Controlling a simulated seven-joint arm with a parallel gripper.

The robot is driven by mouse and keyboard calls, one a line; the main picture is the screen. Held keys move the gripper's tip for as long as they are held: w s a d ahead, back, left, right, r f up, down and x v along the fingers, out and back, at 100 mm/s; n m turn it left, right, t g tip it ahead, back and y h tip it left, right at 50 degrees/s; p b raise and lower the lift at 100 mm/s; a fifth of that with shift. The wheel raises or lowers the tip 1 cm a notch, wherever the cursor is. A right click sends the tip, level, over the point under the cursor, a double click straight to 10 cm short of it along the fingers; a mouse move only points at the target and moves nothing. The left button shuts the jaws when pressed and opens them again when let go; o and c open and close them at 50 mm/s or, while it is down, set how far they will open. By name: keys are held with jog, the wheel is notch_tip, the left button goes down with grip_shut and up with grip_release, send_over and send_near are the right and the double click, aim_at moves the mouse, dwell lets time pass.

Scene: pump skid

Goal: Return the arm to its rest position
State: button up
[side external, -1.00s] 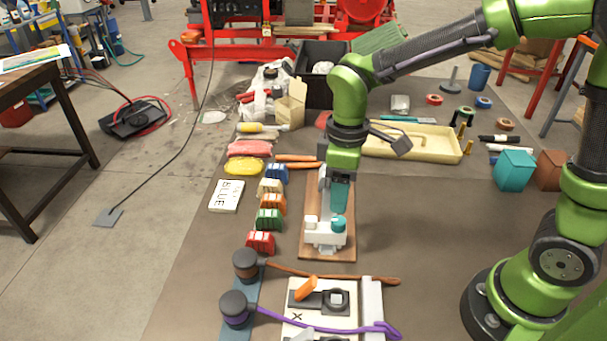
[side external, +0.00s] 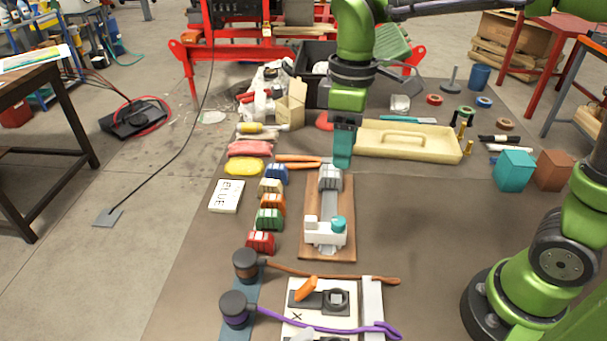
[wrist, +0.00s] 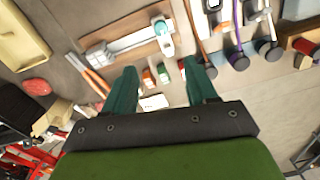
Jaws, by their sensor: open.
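My gripper (side external: 343,150) hangs above the far end of the wooden board, its teal fingers pointing down. In the wrist view my gripper (wrist: 160,85) shows two teal fingers spread apart with nothing between them. The wooden board (side external: 313,240) carries a grey and white pump-like fitting (side external: 325,232) with a teal knob (side external: 338,223). The fitting also shows in the wrist view (wrist: 135,42), off to the upper left of the fingers.
Several coloured blocks (side external: 269,219) line the board's left side. A cream tray (side external: 405,141) and cardboard box (side external: 291,107) lie behind. Two round-headed tools (side external: 236,308) and a white panel (side external: 320,317) are in front. The mat right of the board is clear.

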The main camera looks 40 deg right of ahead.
jog(key=s+d+m+t+y, duration=0.1)
jog(key=s+d+m+t, duration=0.6)
jog(key=m, duration=0.4)
jog(key=shift+s+d+r+y, duration=0.4)
jog(key=shift+s+d, duration=0.4)
jog(key=shift+s, duration=0.45)
